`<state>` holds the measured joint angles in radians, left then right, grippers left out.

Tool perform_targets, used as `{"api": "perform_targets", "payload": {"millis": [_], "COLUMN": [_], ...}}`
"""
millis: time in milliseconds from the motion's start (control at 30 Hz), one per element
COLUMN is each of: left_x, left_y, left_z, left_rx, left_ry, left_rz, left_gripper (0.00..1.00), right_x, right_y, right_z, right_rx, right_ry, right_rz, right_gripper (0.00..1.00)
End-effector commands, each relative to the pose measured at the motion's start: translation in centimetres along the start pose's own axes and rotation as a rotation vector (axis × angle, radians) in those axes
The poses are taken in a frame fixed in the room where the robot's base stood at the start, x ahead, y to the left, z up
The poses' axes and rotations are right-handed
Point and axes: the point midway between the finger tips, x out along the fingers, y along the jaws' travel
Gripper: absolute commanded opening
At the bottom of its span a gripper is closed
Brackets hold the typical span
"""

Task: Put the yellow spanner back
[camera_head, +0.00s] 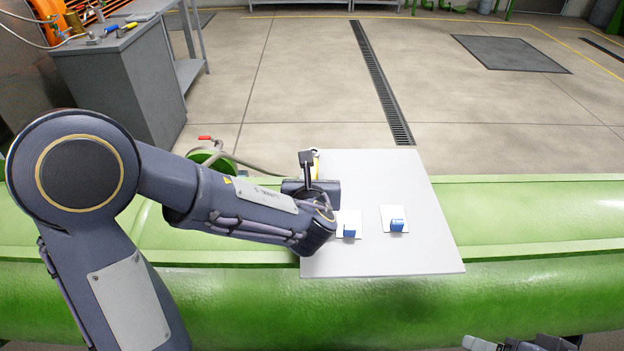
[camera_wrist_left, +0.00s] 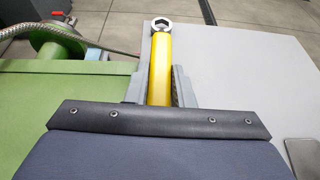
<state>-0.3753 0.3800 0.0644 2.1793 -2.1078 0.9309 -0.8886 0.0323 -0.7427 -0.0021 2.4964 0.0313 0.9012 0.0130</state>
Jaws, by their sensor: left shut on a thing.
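My left gripper (camera_head: 309,168) is over the left part of a pale grey board (camera_head: 380,170). It is shut on the yellow spanner, whose shaft (camera_wrist_left: 160,68) lies between the fingers in the left wrist view, with the silver ring end sticking out past the fingertips. In the head view only a sliver of yellow shows by the fingers. The spanner is near the board's left edge; I cannot tell whether it touches the board. My right gripper (camera_head: 520,344) is partly in view at the bottom right, too cut off to judge.
The board lies on a large green casing (camera_head: 540,220). Two white cards bear blue blocks, one on the right (camera_head: 396,225) and one on the left (camera_head: 349,231), close to my left wrist. A hose with a red-handled valve (camera_head: 205,138) is left of the board. A grey workbench (camera_head: 120,80) stands behind.

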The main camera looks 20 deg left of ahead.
Motion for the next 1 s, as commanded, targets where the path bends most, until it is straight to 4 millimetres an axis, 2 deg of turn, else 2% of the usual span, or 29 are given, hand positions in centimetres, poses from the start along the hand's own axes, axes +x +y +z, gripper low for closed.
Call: {"api": "perform_targets", "payload": {"millis": [167,200,367,567,733,1000], "left_x": [0.17,0.11,0.11,0.12,0.12,0.10], "left_y": [-0.01,-0.01,0.00,0.01,0.01,0.00], "left_z": [-0.36,-0.22,-0.24,-0.32,-0.32,-0.29], "left_rx": [0.000,-0.001,0.000,0.000,0.000,0.000], "left_ry": [-0.001,-0.001,-0.001,0.001,0.001,0.000], "left_rz": [0.000,0.000,0.000,0.000,0.000,0.000], "left_gripper": [0.00,0.27,0.47,0.48,0.69,0.69], "right_x": [0.39,0.27,0.26,0.27,0.27,0.26], "right_y": [0.18,0.12,0.12,0.12,0.12,0.12], "right_z": [0.20,0.14,0.13,0.13,0.13,0.13], "right_rx": [0.000,0.000,0.000,0.000,0.000,0.000], "right_ry": [0.000,0.000,0.000,0.000,0.000,0.000], "right_rz": [0.000,0.000,0.000,0.000,0.000,0.000], "right_gripper": [0.68,0.68,0.68,0.68,0.68,0.68]}}
